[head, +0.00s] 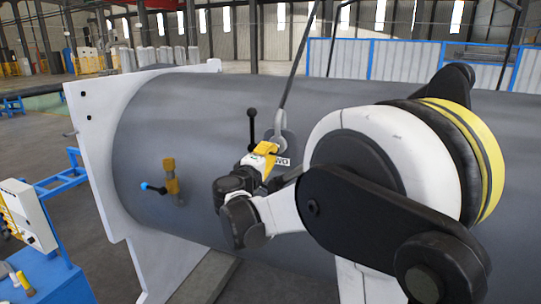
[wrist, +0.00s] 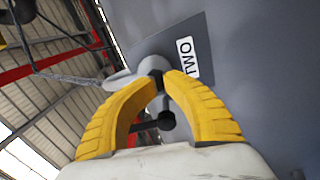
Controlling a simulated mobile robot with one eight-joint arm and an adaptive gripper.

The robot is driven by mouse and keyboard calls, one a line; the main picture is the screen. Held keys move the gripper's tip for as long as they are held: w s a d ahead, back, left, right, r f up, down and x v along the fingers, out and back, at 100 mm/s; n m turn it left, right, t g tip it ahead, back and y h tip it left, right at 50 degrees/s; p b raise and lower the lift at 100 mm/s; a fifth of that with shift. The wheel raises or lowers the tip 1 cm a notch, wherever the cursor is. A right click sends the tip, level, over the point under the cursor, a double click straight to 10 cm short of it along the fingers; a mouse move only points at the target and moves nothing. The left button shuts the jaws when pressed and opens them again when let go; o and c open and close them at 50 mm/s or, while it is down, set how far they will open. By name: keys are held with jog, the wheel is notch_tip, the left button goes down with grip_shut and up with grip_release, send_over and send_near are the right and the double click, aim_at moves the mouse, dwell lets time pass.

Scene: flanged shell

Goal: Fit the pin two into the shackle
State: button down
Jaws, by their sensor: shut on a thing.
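The shackle (head: 287,139) is grey and hangs on a dark sling against the big grey shell, just above a white label reading TWO. In the wrist view the shackle (wrist: 122,79) lies just beyond my fingertips, on the left. My gripper (head: 266,149) has yellow fingers and is right at the shackle. In the wrist view its fingertips (wrist: 161,84) are shut on pin two. The pin's black bar handle with a ball end (wrist: 167,120) shows between the fingers, and its upper knob (head: 252,111) stands above my gripper. The pin's tip is hidden, so I cannot tell how far it enters the shackle.
The shell (head: 330,105) fills the middle, with a white flange plate (head: 97,150) at its left end. A blue-and-white control box (head: 28,215) stands at lower left.

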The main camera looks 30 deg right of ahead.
jog(key=shift+f, duration=0.1)
jog(key=v, duration=1.4)
jog(key=shift+f, duration=0.15)
